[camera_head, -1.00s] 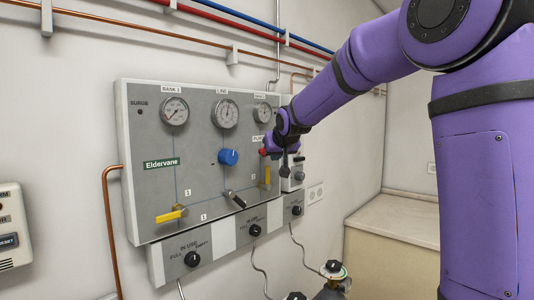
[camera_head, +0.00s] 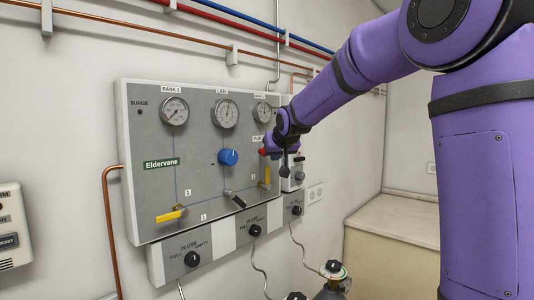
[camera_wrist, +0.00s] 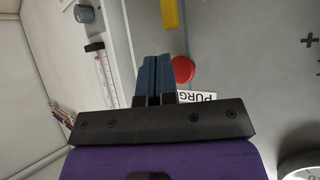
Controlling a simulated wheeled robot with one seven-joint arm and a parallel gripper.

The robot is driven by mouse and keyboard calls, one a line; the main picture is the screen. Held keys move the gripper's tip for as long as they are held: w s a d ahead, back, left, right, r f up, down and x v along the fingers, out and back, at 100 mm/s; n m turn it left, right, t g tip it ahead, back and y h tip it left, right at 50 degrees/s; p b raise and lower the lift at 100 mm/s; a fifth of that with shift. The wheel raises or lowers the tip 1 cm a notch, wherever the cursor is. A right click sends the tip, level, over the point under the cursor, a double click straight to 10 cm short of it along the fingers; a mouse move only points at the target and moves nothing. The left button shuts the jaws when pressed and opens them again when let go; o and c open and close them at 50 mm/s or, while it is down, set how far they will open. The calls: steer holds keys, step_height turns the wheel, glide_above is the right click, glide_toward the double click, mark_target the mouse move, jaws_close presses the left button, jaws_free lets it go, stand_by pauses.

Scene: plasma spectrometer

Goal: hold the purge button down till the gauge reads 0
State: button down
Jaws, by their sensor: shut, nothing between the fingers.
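The red purge button (camera_head: 262,152) is on the right part of the grey panel, partly behind my gripper. In the wrist view the red button (camera_wrist: 183,69) sits right beside the fingertips, above a label (camera_wrist: 197,97) of which "PURG" shows. My gripper (camera_wrist: 156,62) is shut and empty, its two blue fingers together. I cannot tell whether the fingertips touch the button or whether it is pressed in. Three round gauges show along the panel's top: the Bank 1 gauge (camera_head: 174,111), the Line gauge (camera_head: 225,113) and a right-hand gauge (camera_head: 262,111). Their readings are too small to tell surely.
The panel also carries a blue knob (camera_head: 228,157), a yellow lever (camera_head: 171,215) at lower left and a black-tipped lever (camera_head: 235,199). Another yellow lever (camera_head: 266,176) is just below the button. A beige counter (camera_head: 395,218) stands at right.

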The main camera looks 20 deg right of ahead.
steer(key=shift+w+a, duration=0.1)
steer(key=shift+w, duration=0.05)
steer(key=shift+w+a, duration=0.15)
steer(key=shift+w, duration=0.15)
steer(key=shift+w+a, duration=0.25)
steer(key=shift+w, duration=0.3)
stand_by(3.6)
steer(key=shift+s, duration=0.1)
stand_by(0.8)
steer(key=shift+s+d, duration=0.35)
steer(key=shift+s, duration=0.5)
steer(key=shift+s+d, duration=0.35)
steer(key=shift+s, duration=0.4)
steer(key=shift+s+d, duration=0.3)
steer(key=shift+s, duration=0.5)
steer(key=shift+s+d, duration=0.35)
steer(key=shift+s, duration=0.4)
